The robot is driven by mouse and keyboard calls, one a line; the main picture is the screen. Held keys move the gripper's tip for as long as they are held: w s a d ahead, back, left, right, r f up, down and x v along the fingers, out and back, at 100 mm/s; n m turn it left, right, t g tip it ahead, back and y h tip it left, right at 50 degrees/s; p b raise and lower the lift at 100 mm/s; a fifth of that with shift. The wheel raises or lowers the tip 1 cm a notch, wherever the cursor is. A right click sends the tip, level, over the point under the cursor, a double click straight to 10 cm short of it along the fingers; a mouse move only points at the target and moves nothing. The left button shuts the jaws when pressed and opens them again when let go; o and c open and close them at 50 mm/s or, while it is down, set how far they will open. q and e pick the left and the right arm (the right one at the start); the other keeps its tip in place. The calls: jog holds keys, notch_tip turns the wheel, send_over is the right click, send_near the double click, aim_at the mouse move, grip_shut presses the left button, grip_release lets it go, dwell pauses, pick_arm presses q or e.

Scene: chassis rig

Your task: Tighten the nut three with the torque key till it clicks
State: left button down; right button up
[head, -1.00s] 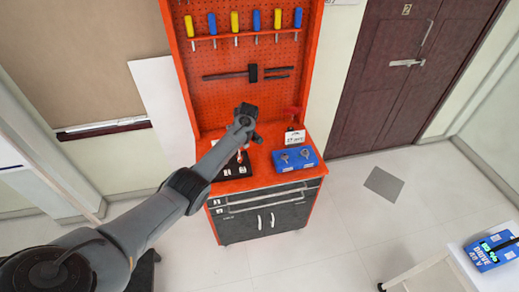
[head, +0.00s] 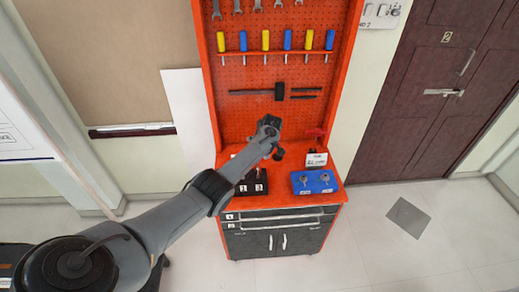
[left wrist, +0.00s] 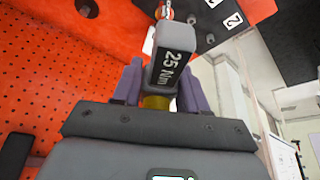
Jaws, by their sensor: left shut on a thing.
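My left gripper (head: 270,128) is over the red bench, in front of the pegboard. The black plate with white number labels (left wrist: 262,12) shows at the upper right there, one label reading 2. In the head view the plate (head: 246,190) is partly hidden behind my left arm. I cannot make out nut three. My right gripper is not in view.
A blue holder (head: 316,181) with two small keys stands on the bench right of the plate, with a white sign (head: 316,159) behind it. Yellow and blue screwdrivers (head: 265,41) hang on the red pegboard (head: 262,105). Floor right of the cabinet (head: 280,241) is mostly clear.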

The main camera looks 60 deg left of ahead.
pick_arm(q)
jog(key=shift+f, duration=0.25)
jog(key=shift+f+b, duration=0.35)
jog(key=shift+b, duration=0.15)
jog(key=shift+f+b, duration=0.7)
jog(key=shift+f, duration=0.2)
jog(key=shift+f+b, duration=0.55)
jog(key=shift+f, duration=0.2)
jog(key=shift+r+p, duration=0.15)
jog(key=shift+p, duration=0.3)
jog(key=shift+m+t+p, duration=0.3)
jog(key=shift+m+p, duration=0.5)
jog(key=shift+p, duration=0.1)
jog(key=shift+s+m+t+p, duration=0.15)
jog(key=shift+m+t+p, duration=0.15)
jog(key=shift+m+p, duration=0.75)
